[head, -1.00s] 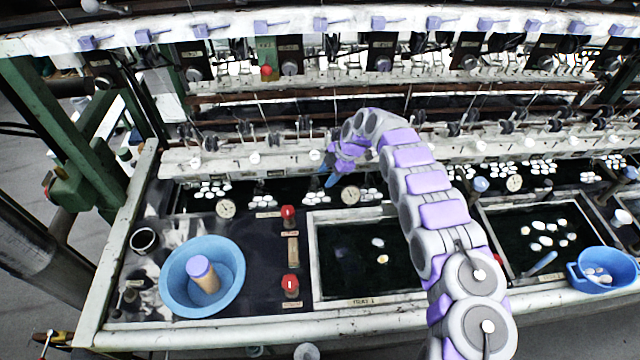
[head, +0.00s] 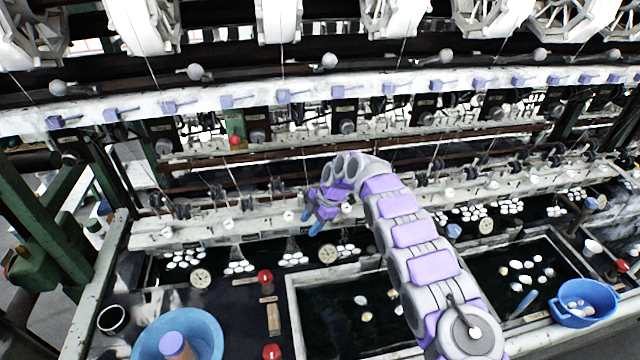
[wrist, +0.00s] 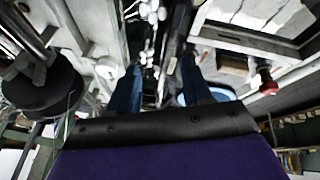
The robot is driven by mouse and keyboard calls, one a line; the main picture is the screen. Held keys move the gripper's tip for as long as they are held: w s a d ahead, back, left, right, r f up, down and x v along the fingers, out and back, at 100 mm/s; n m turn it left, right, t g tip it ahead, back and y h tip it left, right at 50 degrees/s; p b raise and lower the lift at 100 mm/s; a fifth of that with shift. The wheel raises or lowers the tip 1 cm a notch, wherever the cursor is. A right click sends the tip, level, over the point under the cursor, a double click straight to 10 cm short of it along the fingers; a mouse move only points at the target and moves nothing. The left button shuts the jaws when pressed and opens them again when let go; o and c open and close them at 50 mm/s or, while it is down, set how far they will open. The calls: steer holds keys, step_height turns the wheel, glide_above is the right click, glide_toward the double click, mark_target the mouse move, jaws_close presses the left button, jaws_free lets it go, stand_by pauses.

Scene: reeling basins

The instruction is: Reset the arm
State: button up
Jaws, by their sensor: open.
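My arm reaches up from the lower right in the head view and bends over toward the left. My gripper (head: 314,222) hangs at its end with blue fingertips pointing down, above the back row of the basins and near the white rail. In the wrist view the two blue fingers (wrist: 160,92) stand apart with nothing between them. The gripper is open and empty. No object touches it that I can see.
A basin with a few white cocoons (head: 361,300) lies below the arm. A blue bowl with a purple-topped cylinder (head: 173,344) stands at lower left, and a blue tub (head: 585,318) at right. Reeling machinery and a purple-tabbed white rail (head: 350,88) run behind.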

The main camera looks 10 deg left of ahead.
steer(key=s+d+r+m+h+b, duration=0.1)
steer(key=s+d+r+m+h, duration=0.1)
steer(key=d+r+m, duration=0.35)
steer(key=s+d+r+m+h+b, duration=0.1)
steer(key=s+d+r+m+h, duration=0.1)
steer(key=d, duration=0.6)
steer(key=s+d+r+m+h+b, duration=0.1)
steer(key=s+d+r+m, duration=0.7)
steer(key=s, duration=0.3)
steer(key=s+d+r+m+b, duration=0.1)
steer(key=s+d+r+m, duration=0.1)
steer(key=s, duration=0.6)
steer(key=s+d+r+m, duration=0.2)
steer(key=s+m, duration=0.1)
steer(key=s, duration=0.5)
steer(key=s+f+m+b, duration=0.1)
steer(key=s+f+m, duration=0.1)
steer(key=s, duration=0.8)
steer(key=s+f+m+g+b, duration=0.1)
steer(key=s+f+m, duration=0.1)
steer(key=s, duration=0.9)
steer(key=shift+f+m, duration=0.35)
steer(key=shift+m, duration=0.1)
steer(key=shift+s+a, duration=0.1)
